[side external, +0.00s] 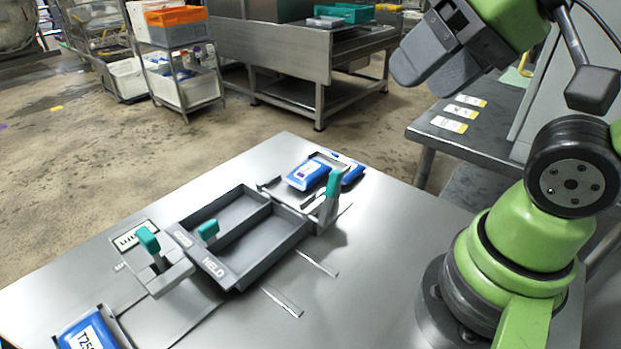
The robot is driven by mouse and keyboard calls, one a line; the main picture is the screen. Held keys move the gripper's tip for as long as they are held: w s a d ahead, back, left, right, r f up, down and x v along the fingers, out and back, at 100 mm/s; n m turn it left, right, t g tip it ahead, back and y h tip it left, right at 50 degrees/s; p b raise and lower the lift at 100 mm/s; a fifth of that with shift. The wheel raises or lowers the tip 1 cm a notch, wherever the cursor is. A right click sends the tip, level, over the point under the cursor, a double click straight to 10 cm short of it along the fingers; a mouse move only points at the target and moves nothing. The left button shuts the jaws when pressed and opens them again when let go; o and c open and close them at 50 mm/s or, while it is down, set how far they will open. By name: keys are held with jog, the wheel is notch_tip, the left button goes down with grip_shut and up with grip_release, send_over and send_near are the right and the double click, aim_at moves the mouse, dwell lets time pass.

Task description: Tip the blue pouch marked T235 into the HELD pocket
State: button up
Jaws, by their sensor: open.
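The grey tray (240,286) on the steel table has two pockets. HELD is written on the front wall of its nearer, right-hand pocket (262,248), which looks empty. A blue pouch (82,332) lies at the lower left, cut off by the frame; its white label starts with T2, and I cannot read the rest surely. Another blue pouch (307,175) lies behind the tray, with more blue (353,172) beside it; no T235 mark is readable there. My gripper (426,78) is open and empty, raised at the upper right, well away from the pouches.
A side bench (455,140) holds several yellow-white cards. The table's right front is mostly clear, with thin metal strips (318,263).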

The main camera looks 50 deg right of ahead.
jog(key=shift+w, duration=0.15)
jog(key=c, duration=0.4)
jog(key=shift+o, duration=0.2)
jog(key=m+g+y, duration=0.2)
jog(key=m+g, duration=0.5)
jog(key=m, duration=0.7)
send_near(335, 171)
jog(key=f, duration=0.2)
jog(key=x, duration=0.6)
jog(key=a+x, duration=0.1)
jog(key=x, duration=0.3)
jog(key=shift+r, duration=0.1)
grip_shut()
